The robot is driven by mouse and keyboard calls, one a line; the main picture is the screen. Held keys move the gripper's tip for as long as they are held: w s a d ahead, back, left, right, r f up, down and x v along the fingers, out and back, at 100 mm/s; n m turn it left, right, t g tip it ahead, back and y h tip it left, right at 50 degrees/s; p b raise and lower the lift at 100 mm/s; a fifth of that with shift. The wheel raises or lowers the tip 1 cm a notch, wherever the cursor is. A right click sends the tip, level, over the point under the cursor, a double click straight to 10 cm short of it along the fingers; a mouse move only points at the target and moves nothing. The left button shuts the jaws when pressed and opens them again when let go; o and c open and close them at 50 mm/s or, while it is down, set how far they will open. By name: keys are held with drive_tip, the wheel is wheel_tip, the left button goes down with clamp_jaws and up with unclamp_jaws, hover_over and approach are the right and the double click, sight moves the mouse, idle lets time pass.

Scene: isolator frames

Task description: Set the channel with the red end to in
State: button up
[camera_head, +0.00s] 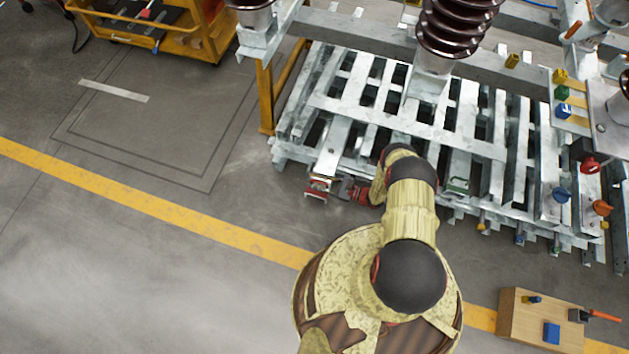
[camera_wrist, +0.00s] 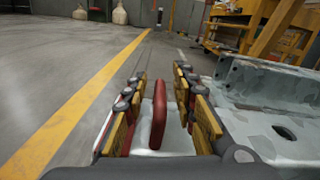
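The channel (camera_head: 333,150) with the red end (camera_head: 317,188) is at the left of the slatted metal frame, and its end sticks out past the frame's near edge. In the wrist view the red end shows as an upright red handle (camera_wrist: 158,115). My gripper (camera_head: 346,190) is beside this end, at its right in the head view. In the wrist view my gripper (camera_wrist: 160,105) is open, with one finger on each side of the red handle and gaps visible on both sides. Whether the fingertips touch anything lower down is hidden.
A wooden box (camera_head: 519,318) stands at the lower right. A yellow cart (camera_head: 188,38) is at the upper left. The floor left of the frame is clear.

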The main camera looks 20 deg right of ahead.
drive_tip(key=shift+c, duration=1.1)
drive_tip(key=c, duration=0.4)
drive_tip(key=shift+w, duration=0.1)
clamp_jaws()
